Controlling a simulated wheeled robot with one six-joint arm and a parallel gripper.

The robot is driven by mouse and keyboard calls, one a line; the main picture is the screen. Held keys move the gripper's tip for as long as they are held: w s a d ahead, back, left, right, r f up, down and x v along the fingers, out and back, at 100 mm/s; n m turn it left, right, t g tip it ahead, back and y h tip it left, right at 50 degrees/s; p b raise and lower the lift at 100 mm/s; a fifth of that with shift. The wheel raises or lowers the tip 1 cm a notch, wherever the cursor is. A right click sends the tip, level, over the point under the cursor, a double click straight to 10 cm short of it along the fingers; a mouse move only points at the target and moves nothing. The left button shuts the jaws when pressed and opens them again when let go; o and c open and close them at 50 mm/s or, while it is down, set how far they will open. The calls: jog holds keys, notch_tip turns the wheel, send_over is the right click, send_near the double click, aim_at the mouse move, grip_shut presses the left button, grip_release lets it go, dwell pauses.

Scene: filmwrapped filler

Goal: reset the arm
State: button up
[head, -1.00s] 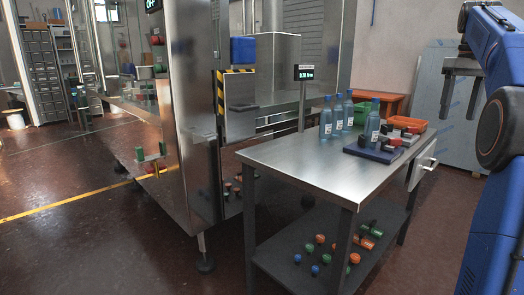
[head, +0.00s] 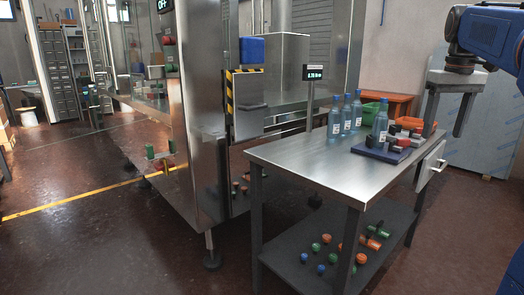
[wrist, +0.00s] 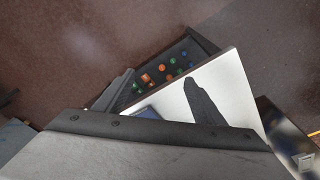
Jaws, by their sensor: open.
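My gripper (head: 446,132) hangs at the upper right of the head view, its two grey fingers pointing down and apart. It is open, with nothing seen between the fingers. In the head view it overlaps the right rear part of the steel table (head: 300,160). In the wrist view the grey gripper body fills the lower part, and the table top (wrist: 235,85) lies beyond the fingers. My blue arm reaches in from the right edge.
Several blue bottles (head: 357,110) and a dark blue block (head: 381,150) with small parts stand on the table's far right. Coloured knobs lie on the lower shelf (head: 285,250). A steel machine (head: 200,110) stands left; the table's front is bare.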

jog(key=s+a+f+t, duration=0.1)
jog(key=s+a+f, duration=0.9)
jog(key=s+f, duration=0.3)
jog(key=s+a+f+t, duration=0.2)
jog(key=s+a+f, duration=0.8)
jog(key=f, duration=0.7)
jog(key=s, duration=0.3)
jog(key=shift+s+a+f+t, duration=0.15)
jog(key=shift+s+f+t, duration=0.15)
jog(key=shift+s+f, duration=0.1)
